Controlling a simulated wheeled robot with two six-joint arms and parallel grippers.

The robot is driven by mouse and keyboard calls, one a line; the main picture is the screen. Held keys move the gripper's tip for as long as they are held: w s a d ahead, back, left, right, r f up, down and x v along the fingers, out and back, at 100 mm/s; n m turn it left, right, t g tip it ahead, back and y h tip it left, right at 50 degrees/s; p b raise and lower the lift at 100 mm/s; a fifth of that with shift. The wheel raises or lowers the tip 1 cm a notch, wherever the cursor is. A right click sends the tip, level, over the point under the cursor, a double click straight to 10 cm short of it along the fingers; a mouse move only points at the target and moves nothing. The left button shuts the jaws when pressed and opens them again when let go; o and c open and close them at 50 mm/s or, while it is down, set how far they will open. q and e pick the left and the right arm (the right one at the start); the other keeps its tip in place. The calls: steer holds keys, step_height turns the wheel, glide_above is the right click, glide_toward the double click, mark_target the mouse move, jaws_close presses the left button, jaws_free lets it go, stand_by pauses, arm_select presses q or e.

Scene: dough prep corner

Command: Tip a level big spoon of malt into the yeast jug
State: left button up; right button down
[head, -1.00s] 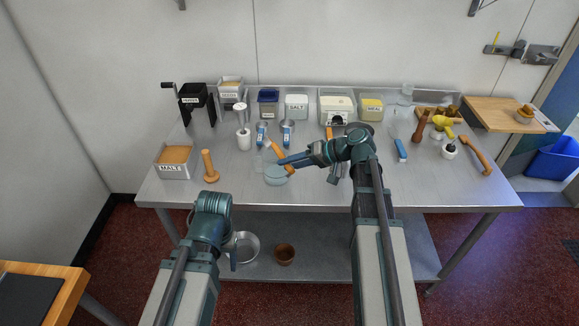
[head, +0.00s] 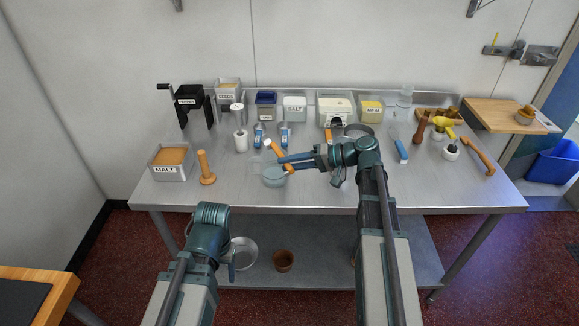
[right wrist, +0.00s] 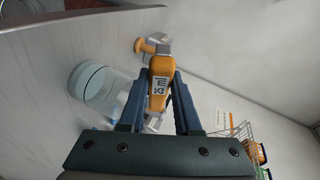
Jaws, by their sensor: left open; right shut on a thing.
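The malt tub (head: 169,173), labelled MALT and filled with tan malt, stands at the table's left front. My right gripper (head: 281,163) is shut on an orange handle (head: 276,149) above the table. The handle and part of a label also show between the fingers in the right wrist view (right wrist: 159,83); its bowl is not clear. A round pale-blue glass vessel (head: 274,179), perhaps the yeast jug, stands just below that gripper; it also shows in the right wrist view (right wrist: 88,82). My left gripper (head: 231,266) is open and empty, low before the table, its fingers partly hidden.
A wooden tamper (head: 207,170) stands right of the malt tub. Blue-and-white tools (head: 286,137) lie behind the vessel. Salt (head: 294,108) and meal (head: 371,110) tubs line the back. A metal bowl (head: 243,252) is on the lower shelf. The front right tabletop is clear.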

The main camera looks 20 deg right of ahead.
steer(key=shift+w+d+r+p, duration=0.1)
steer(key=shift+d+r+p, duration=0.25)
steer(key=shift+r+p, duration=0.6)
stand_by(2.1)
steer(key=shift+f, duration=0.3)
step_height(320, 180, up, 3)
steer(key=n+h+p, duration=0.1)
steer(key=h+p, duration=0.1)
steer(key=p, duration=0.2)
steer(key=h+p, duration=0.2)
steer(key=p, duration=0.2)
steer(key=shift+a+f+n+p, duration=0.15)
steer(key=shift+n+p, duration=0.2)
steer(key=shift+n, duration=0.05)
steer(key=shift+p, duration=0.3)
steer(key=shift+f+h, duration=0.15)
steer(key=shift+h, duration=0.25)
